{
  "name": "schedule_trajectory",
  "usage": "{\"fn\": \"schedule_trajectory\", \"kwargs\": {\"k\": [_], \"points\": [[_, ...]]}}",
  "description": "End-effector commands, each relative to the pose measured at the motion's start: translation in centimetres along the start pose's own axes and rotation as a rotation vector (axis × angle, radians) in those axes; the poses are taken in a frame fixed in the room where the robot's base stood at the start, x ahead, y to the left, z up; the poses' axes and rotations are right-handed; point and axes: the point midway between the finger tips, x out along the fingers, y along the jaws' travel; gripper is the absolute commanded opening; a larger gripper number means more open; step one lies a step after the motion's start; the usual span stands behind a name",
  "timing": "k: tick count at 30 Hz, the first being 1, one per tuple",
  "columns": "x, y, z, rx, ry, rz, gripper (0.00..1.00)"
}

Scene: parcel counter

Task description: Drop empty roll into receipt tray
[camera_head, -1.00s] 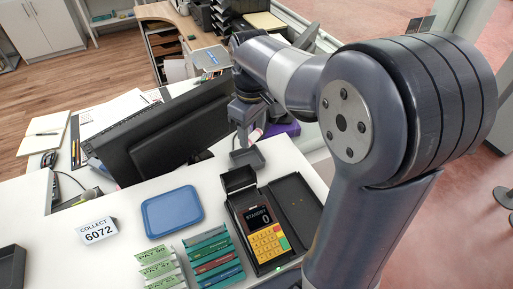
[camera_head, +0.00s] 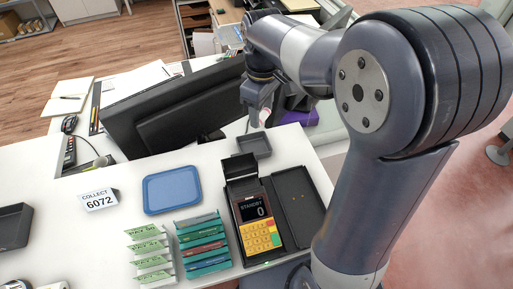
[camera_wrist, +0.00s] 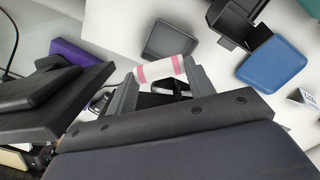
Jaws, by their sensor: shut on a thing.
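The empty roll, white with pink bands, (camera_wrist: 161,69) is held crosswise between the fingers of my gripper (camera_wrist: 158,78) in the wrist view. In the head view my gripper (camera_head: 262,116) hangs just beyond the small dark grey receipt tray (camera_head: 262,153), with only a bit of the roll showing at its tips. The tray looks empty and sits at the counter's far edge. In the wrist view the tray (camera_wrist: 168,42) shows just past the roll, so the roll is beside it in the picture. The roll's height over the counter is hard to tell.
A card terminal (camera_head: 262,235) in an open black case stands nearer than the tray. A blue tray (camera_head: 172,190), a "COLLECT 6072" sign (camera_head: 99,199) and racks of slips (camera_head: 203,243) are to the left. A black monitor (camera_head: 175,112) stands left of my gripper; a purple thing (camera_head: 300,118) is right.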

Motion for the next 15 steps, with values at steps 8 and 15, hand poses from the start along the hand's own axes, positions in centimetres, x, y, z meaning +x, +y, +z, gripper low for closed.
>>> {"fn": "schedule_trajectory", "kwargs": {"k": [8, 15], "points": [[3.9, 0.0, 0.0, 0.0, 0.0, 0.0, 0.3], [4.5, 0.0, 0.0, 0.0, 0.0, 0.0, 0.3]]}}
